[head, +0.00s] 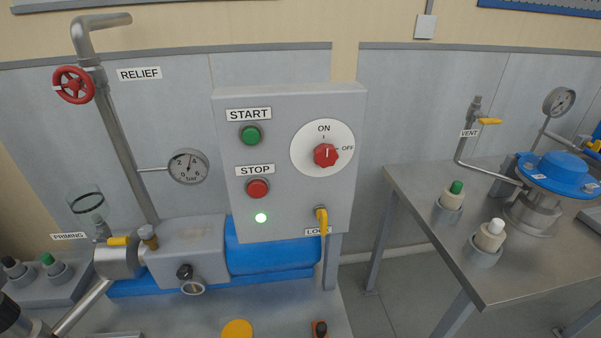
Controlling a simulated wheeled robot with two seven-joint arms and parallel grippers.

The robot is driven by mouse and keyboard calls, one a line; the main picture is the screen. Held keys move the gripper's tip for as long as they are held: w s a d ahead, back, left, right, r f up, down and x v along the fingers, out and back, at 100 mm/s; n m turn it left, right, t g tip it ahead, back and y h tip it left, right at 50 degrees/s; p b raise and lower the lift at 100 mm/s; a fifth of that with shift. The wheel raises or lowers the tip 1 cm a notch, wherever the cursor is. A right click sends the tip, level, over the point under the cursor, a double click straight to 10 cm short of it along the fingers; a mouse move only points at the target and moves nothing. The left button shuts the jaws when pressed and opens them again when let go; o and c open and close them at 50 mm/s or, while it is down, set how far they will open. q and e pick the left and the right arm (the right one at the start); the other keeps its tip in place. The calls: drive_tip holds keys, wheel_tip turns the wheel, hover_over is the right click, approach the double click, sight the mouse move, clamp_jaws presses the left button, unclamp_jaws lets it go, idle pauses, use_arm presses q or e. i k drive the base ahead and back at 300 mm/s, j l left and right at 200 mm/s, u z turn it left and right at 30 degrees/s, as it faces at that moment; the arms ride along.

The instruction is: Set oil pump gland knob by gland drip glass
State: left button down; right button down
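The blue-and-grey oil pump (190,245) stands on the grey bench at left centre. A small black knob (184,271) on its front appears to be the gland knob. Just below it is a small round glass with a pale rim (193,288), apparently the gland drip glass. Its contents and any drops are too small to tell. The knob's setting cannot be read.
A pressure gauge (188,166) and red relief wheel (74,85) are at left. A steel table (450,265) with bottles stands right, across a floor gap.

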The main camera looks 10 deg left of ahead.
sight(185, 272)
drive_tip(key=u, duration=1.3)
